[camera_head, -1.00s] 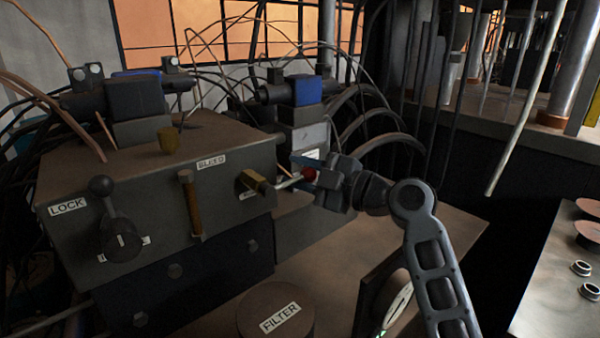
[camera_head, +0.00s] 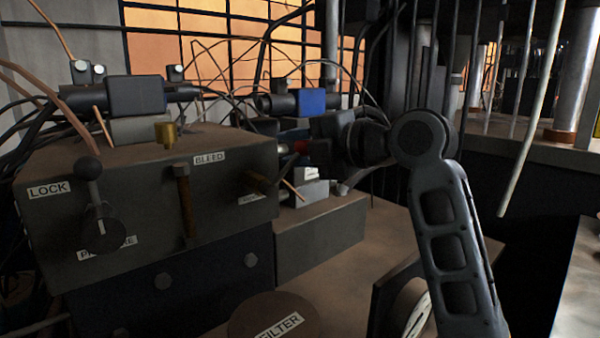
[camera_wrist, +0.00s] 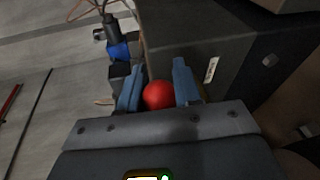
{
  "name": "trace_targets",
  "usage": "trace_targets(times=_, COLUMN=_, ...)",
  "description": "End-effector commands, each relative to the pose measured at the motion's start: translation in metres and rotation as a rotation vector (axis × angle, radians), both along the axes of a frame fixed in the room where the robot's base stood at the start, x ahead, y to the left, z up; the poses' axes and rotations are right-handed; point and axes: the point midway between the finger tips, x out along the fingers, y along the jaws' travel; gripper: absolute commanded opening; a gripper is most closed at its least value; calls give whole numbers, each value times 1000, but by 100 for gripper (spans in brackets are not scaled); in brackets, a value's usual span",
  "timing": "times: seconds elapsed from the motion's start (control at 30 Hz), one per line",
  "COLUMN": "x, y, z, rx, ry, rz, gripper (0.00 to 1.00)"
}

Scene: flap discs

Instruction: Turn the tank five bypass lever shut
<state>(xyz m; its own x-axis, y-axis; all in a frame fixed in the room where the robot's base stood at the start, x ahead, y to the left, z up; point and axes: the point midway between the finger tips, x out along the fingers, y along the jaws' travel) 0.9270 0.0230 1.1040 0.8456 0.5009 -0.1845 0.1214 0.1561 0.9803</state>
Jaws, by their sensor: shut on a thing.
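The lever is a pale rod (camera_head: 284,149) with a red ball knob (camera_head: 300,146). It stands by a brass valve body (camera_head: 262,183) at the right end of the dark block's front. My gripper (camera_head: 308,148) is at the red knob, coming from the right. In the wrist view the red knob (camera_wrist: 159,95) sits between the two blue fingers of my gripper (camera_wrist: 158,86), which are shut on it. My gripper hides part of the knob in the head view.
The dark block (camera_head: 130,205) also carries a black ball-ended lever (camera_head: 90,190) by the LOCK label and a brown handle (camera_head: 185,203) below BLEED. A round FILTER lid (camera_head: 270,318) lies in front. Hoses and a blue-ended valve (camera_head: 310,101) crowd behind.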

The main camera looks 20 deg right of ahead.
Motion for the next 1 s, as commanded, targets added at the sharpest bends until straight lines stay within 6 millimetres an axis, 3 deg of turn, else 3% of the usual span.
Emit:
trace_targets(times=0.4, x=-9, y=27, z=21, rx=-377, ry=-128, rz=6, gripper=0)
trace_targets(times=1.0, x=-20, y=60, z=29, rx=-776, ry=-252, rz=8, gripper=0)
